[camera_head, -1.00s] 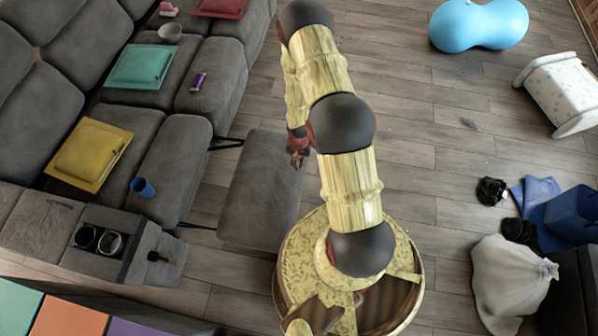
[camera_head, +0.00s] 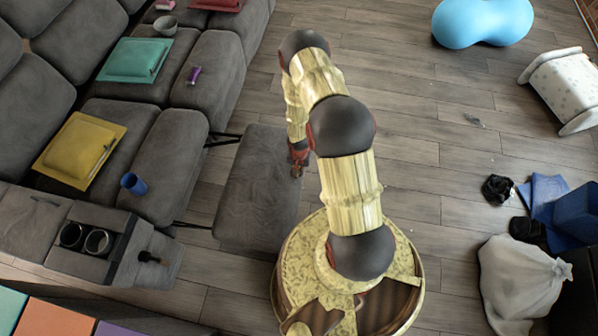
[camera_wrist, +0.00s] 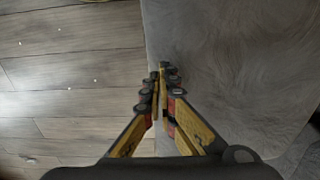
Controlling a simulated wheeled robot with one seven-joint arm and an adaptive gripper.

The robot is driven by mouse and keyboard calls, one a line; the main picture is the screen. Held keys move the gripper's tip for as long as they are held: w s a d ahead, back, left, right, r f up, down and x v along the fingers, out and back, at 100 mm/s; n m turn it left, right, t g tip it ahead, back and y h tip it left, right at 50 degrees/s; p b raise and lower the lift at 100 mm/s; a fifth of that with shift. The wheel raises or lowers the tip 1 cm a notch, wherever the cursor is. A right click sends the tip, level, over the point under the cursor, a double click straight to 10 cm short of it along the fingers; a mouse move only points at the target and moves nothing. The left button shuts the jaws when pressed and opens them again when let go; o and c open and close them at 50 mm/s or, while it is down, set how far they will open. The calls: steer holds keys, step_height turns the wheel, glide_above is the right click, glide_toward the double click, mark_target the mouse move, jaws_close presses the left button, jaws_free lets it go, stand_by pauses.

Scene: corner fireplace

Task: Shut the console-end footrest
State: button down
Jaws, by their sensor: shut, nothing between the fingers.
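The console-end footrest (camera_head: 258,190) is a grey padded panel. It is swung out from the sofa seat beside the console, on dark metal linkages (camera_head: 222,140). My gripper (camera_head: 297,172) is at the panel's outer right edge, toward its far end. In the wrist view, my gripper (camera_wrist: 162,68) is shut and empty, its fingertips over or against the edge of the grey footrest (camera_wrist: 235,75). I cannot tell whether they touch it.
The console (camera_head: 110,245) with cup holders stands left of the footrest. A blue cup (camera_head: 133,183), a yellow cushion (camera_head: 80,150) and a purple item (camera_head: 194,75) lie on the sofa. A white sack (camera_head: 515,280) stands at right.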

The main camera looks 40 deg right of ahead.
steer(key=shift+f, duration=0.25)
stand_by(0.3)
